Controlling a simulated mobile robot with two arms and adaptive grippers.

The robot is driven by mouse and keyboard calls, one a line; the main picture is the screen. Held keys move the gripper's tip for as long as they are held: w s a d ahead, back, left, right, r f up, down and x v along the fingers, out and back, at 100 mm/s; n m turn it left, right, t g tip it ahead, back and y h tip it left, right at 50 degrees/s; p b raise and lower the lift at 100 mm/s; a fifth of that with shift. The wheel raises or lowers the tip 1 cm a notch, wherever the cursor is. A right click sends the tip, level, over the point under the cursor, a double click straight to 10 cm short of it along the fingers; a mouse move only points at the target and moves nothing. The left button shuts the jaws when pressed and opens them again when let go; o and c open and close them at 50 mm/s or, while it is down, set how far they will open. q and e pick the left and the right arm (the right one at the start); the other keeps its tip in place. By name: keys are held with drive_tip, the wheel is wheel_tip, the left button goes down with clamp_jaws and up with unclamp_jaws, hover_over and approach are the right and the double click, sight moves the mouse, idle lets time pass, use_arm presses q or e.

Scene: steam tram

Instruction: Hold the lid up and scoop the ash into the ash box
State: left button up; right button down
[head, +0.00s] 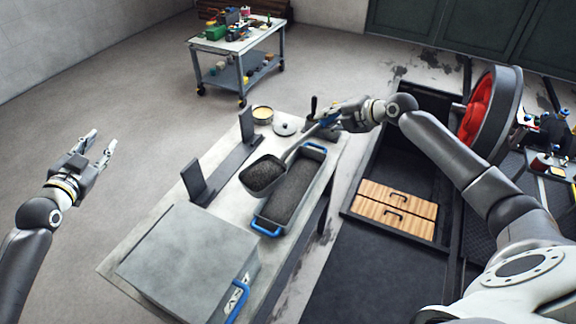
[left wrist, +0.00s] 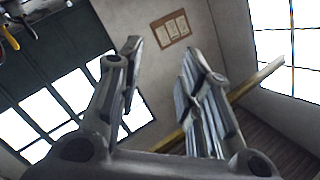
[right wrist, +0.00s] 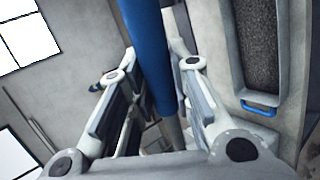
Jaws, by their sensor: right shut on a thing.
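My right gripper (head: 332,117) is shut on the blue handle (right wrist: 150,55) of a metal scoop. The scoop's pan (head: 264,175) is heaped with dark ash and sits at the left edge of a long grey tray. The tray (head: 258,226) has blue end handles and holds dark ash (head: 291,194). It also shows at the right of the right wrist view (right wrist: 240,62). A large grey box (head: 187,255) with a flat, shut-looking lid and a blue handle (head: 238,299) stands at the table's near end. My left gripper (head: 97,146) is open, empty and out left of the table.
A dark stand with two uprights (head: 222,172) lies left of the scoop. A round tin (head: 262,114) and a small round lid (head: 286,128) are at the table's far end. A wheeled cart (head: 237,48) stands behind.

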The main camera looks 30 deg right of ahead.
use_arm(q)
drive_tip(key=s+d+r+m+g+h, duration=0.2)
drive_tip(key=s+d+m+g, duration=0.3)
drive_tip(key=d, duration=0.6)
drive_tip(key=s+d+r+m+g+h, duration=0.1)
drive_tip(key=s+d+r+m+g, duration=0.1)
drive_tip(key=s+d+m, duration=0.75)
drive_tip(key=s+d+f+m+g+y, duration=0.1)
drive_tip(key=s+d+f+m+g, duration=0.15)
drive_tip(key=s+d, duration=0.3)
drive_tip(key=s+d+f+m+g+y, duration=0.1)
drive_tip(key=s+d+f+m+g, duration=0.2)
drive_tip(key=s, duration=0.4)
drive_tip(key=m+y, duration=0.9)
drive_tip(key=m, duration=0.5)
approach(234, 311)
drive_tip(key=shift+g, duration=0.25)
drive_tip(key=f, duration=0.2)
drive_tip(key=w+f, duration=0.1)
drive_tip(key=f, duration=0.5)
drive_tip(key=shift+w+a, duration=0.3)
drive_tip(key=shift+w, duration=0.05)
